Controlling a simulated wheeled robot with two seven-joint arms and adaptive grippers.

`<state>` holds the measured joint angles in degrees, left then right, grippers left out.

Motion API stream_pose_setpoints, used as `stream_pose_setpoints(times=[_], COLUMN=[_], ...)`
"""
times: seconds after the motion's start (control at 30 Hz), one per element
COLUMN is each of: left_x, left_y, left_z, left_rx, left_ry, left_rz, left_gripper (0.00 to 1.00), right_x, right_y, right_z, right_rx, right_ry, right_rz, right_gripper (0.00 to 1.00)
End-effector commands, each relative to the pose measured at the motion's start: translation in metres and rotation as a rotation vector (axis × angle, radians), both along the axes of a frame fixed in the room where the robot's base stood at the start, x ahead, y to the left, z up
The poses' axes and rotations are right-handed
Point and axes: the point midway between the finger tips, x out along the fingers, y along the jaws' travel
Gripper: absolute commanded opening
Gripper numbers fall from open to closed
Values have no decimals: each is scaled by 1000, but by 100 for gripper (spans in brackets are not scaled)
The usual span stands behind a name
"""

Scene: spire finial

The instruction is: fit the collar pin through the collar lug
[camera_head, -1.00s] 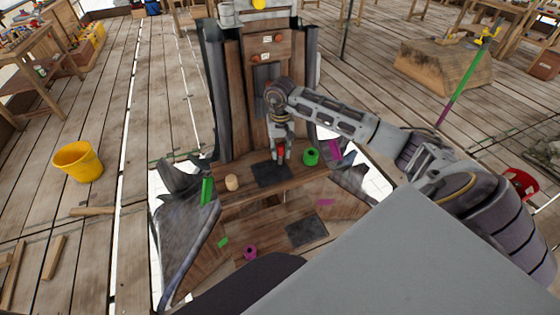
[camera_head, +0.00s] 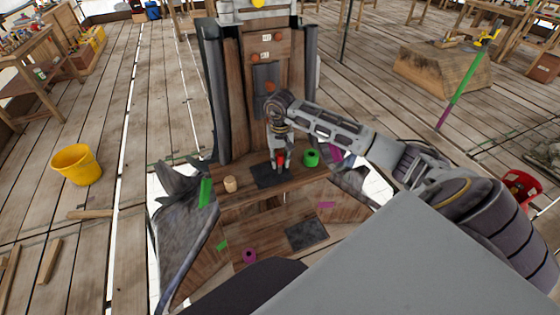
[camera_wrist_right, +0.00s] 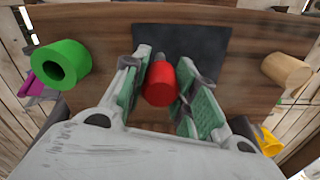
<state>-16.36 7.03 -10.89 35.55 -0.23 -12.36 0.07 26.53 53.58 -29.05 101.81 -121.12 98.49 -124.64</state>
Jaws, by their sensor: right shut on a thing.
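My right gripper (camera_head: 280,168) is shut on a red cylinder with a grey end (camera_head: 281,159), which looks like the collar pin. In the right wrist view the red piece (camera_wrist_right: 160,86) sits between the two green-padded fingers, its grey end pointing toward a dark mat (camera_wrist_right: 182,50). In the head view the gripper is low over that dark mat (camera_head: 264,181) on the wooden ledge. Whether the pin touches the mat I cannot tell. I cannot pick out the collar lug with certainty. My left gripper is not in view.
A green ring (camera_head: 310,158) stands right of the gripper and a tan wooden cylinder (camera_head: 230,184) left of it. Behind rises a wooden tower panel (camera_head: 262,55) with reddish knobs. A magenta ring (camera_head: 249,256) and second dark mat (camera_head: 306,235) lie nearer. A yellow bucket (camera_head: 76,164) stands left.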

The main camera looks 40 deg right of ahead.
Motion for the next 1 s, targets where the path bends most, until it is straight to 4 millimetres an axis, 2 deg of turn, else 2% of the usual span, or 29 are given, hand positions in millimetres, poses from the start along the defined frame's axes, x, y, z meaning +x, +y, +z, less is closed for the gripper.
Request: stream_pose_setpoints(times=[0.1, 0.2, 0.57, 0.6, 0.73, 1.0], left_x=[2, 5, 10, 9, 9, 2], left_y=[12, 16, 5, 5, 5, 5], left_z=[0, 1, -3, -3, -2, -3], left_rx=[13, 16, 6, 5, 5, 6], left_ry=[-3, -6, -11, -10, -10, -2], left_rz=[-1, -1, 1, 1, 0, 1], left_gripper=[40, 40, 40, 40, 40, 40], right_x=[0, 0, 0, 0, 0, 0], right_y=[0, 0, 0, 0, 0, 0], right_z=[-2, -2, -5, -4, -4, -4], right_rx=[1, 0, 0, 0, 0, 0], right_ry=[0, -1, -1, -1, -1, -1], right_rz=[0, 0, -1, -1, -1, 0], right_gripper=[4, 4, 4, 33, 50, 50])
